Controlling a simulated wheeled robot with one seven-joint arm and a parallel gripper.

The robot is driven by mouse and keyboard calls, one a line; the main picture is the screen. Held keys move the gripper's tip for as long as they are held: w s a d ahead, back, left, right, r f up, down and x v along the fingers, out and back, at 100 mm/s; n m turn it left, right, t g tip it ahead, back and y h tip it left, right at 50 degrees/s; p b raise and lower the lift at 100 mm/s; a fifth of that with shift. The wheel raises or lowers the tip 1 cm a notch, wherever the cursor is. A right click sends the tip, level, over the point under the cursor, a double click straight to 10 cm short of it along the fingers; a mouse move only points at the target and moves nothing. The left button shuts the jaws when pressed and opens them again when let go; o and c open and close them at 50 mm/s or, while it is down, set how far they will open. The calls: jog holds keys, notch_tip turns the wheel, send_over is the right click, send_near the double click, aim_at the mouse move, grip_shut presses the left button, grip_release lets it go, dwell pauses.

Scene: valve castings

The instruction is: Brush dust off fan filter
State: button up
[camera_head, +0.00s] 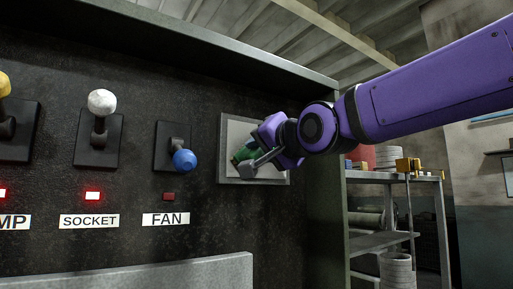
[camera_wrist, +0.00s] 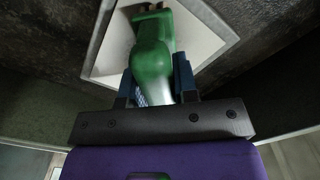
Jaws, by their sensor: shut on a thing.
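The fan filter is a pale square panel in a grey frame (camera_head: 222,150) on the dark cabinet wall, right of the FAN lever. It also shows in the wrist view (camera_wrist: 205,35), tilted. My gripper (camera_head: 250,160) is in front of the filter's lower right part and hides some of it. It is shut on a green brush (camera_wrist: 150,55), which lies between the two fingers in the wrist view. The brush's far end overlaps the filter; I cannot tell whether it touches. Its bristles are hard to make out. Dust on the filter is not clear to see.
The FAN lever with a blue knob (camera_head: 184,161) points down, its lamp (camera_head: 169,196) dim. The SOCKET lever with a white knob (camera_head: 102,102) points up, its lamp (camera_head: 92,196) lit red. A metal shelf (camera_head: 385,242) with goods stands right of the cabinet. A grey ledge (camera_head: 150,275) runs below.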

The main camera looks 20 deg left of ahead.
jog(key=shift+w+d, duration=0.75)
jog(key=shift+w, duration=0.05)
jog(key=w+d, duration=0.5)
jog(key=w, duration=0.1)
dwell(0.9)
jog(key=shift+a, duration=0.1)
jog(key=s+a, duration=0.5)
jog(key=s, duration=0.1)
dwell(0.9)
jog(key=shift+s+a+r, duration=0.1)
jog(key=shift+a, duration=0.1)
jog(key=shift+s+a, duration=0.75)
jog(key=shift+s, duration=0.2)
jog(key=shift+s+a, duration=0.35)
jog(key=shift+s, duration=0.05)
